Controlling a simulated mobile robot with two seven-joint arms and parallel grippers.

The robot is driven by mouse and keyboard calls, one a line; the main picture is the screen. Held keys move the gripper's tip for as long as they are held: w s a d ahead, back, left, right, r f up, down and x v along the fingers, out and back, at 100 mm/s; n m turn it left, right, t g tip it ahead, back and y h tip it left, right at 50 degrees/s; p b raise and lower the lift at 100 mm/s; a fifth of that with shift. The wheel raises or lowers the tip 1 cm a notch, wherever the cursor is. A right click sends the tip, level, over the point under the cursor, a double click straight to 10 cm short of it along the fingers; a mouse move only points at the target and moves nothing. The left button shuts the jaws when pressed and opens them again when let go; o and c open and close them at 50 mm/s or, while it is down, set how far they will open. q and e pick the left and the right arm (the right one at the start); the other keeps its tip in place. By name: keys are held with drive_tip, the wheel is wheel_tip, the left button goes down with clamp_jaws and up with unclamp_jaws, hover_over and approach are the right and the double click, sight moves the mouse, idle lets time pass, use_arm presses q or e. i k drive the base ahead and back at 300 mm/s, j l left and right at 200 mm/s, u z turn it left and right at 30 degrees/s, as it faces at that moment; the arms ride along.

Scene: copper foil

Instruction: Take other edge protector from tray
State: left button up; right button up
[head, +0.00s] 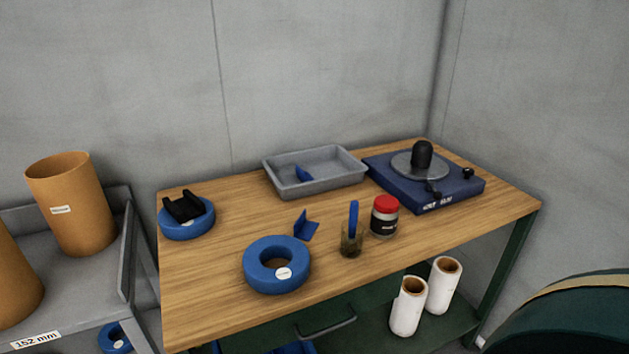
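A grey tray (285,189) stands at the back of the wooden table. A small blue edge protector (304,174) lies inside it, leaning towards the left part; its lower side is partly hidden by the tray's front wall. Another blue angled edge protector (306,227) lies on the table in front of the tray, just behind a blue ring (262,282) with a white label. Neither of my grippers shows in the head view, so nothing is seen touching either protector.
The wooden table (222,262) also holds a blue ring with a black piece on it (185,207), a brush in a jar (351,241), a red-lidded jar (384,218) and a blue turntable device (440,199). White rolls (408,308) stand below. A rounded green thing (570,318) is at lower right.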

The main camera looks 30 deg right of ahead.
sight(304, 176)
drive_tip(key=k+l+z, duration=0.2)
drive_tip(key=z, duration=0.15)
drive_tip(key=k+l+z, duration=0.35)
drive_tip(key=i+j, duration=0.05)
drive_tip(key=i, duration=0.05)
